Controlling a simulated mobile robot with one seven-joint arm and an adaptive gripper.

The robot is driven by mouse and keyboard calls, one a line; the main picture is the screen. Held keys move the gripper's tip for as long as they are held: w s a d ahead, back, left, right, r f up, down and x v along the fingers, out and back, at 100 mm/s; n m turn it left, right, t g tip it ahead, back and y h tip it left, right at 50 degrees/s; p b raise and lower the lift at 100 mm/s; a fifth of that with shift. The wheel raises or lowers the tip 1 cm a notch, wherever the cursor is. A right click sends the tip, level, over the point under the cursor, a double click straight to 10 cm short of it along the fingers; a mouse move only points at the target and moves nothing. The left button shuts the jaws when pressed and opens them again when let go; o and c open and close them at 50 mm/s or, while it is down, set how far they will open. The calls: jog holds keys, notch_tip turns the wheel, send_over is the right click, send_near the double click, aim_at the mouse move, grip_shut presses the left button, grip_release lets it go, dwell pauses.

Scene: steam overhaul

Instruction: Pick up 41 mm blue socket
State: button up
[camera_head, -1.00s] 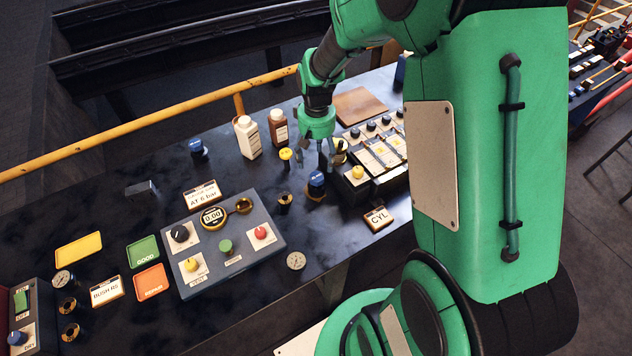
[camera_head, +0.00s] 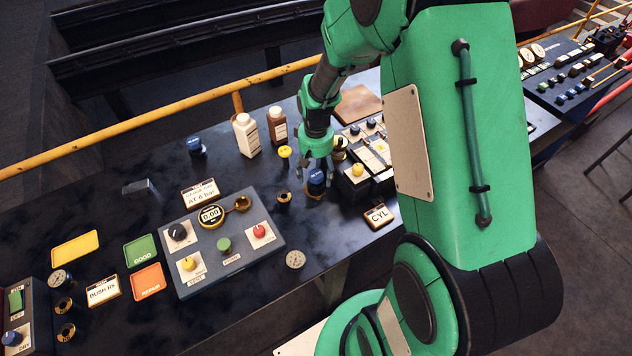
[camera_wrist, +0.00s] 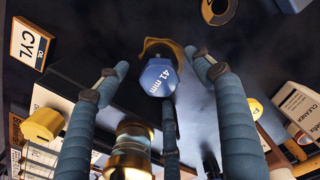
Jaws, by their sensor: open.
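The 41 mm blue socket (camera_wrist: 159,77) shows in the wrist view with its "41 mm" face toward the camera, seated by a brass-coloured ring or holder. In the head view the socket (camera_head: 316,180) stands on the dark bench, left of the yellow-knobbed box. My gripper (camera_head: 318,160) is right above and around it in the head view, pointing down. In the wrist view my gripper (camera_wrist: 160,85) has its blue-grey fingers spread, with the socket between and beyond their tips. The fingers are open and hold nothing. Whether any finger touches the socket is not clear.
A box with a yellow knob (camera_head: 357,170) and a brass fitting (camera_wrist: 130,150) are close by the fingers. The CYL sign (camera_head: 379,215) stands at front right. A white bottle (camera_head: 246,135) and a brown bottle (camera_head: 277,126) stand behind. A small brass ring (camera_head: 284,198) lies left.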

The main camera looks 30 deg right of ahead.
aim_at(316, 183)
jog(key=shift+f, duration=0.2)
jog(key=shift+s+f+b, duration=0.1)
jog(key=shift+f+b, duration=0.6)
jog(key=shift+f, duration=1.8)
grip_shut()
jog(key=shift+r, duration=0.1)
